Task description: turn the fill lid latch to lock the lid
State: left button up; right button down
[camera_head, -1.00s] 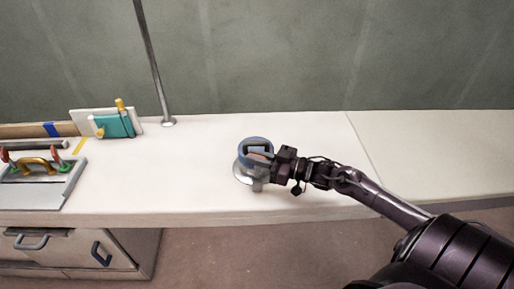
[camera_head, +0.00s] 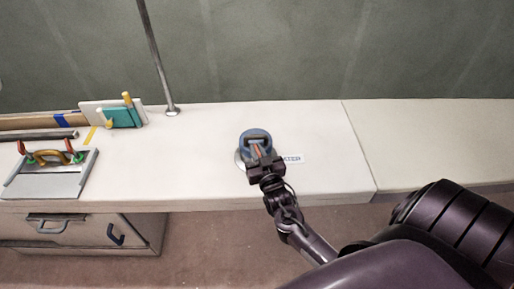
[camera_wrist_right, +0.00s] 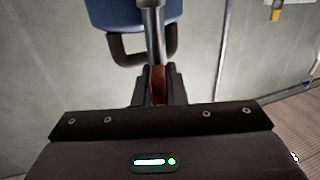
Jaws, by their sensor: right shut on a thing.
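The blue fill lid (camera_head: 255,135) sits on a round metal fitting (camera_head: 240,158) on the white counter. My right gripper (camera_head: 262,160) is at the near side of the lid, shut on the reddish-brown latch (camera_head: 257,150). In the right wrist view the blue lid (camera_wrist_right: 113,15) with a dark loop handle (camera_wrist_right: 128,55) is at the top. The latch (camera_wrist_right: 158,82) stands between the two fingers (camera_wrist_right: 158,90), below a metal rod part. The gripper hides much of the fitting. My left gripper is not in view.
A label reading "ATER" (camera_head: 291,159) lies on the counter right of the lid. A metal pole (camera_head: 157,60) rises behind. The right counter is clear.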

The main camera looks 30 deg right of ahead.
jog(key=shift+m+g+h, duration=0.9)
jog(key=shift+m+h, duration=0.6)
jog(key=shift+h, duration=0.8)
jog(key=c, duration=1.5)
grip_release()
jog(key=b+v, duration=0.1)
jog(key=v, duration=0.7)
jog(key=shift+r+b, duration=0.1)
jog(key=shift+b, duration=0.2)
jog(key=shift+w, duration=0.15)
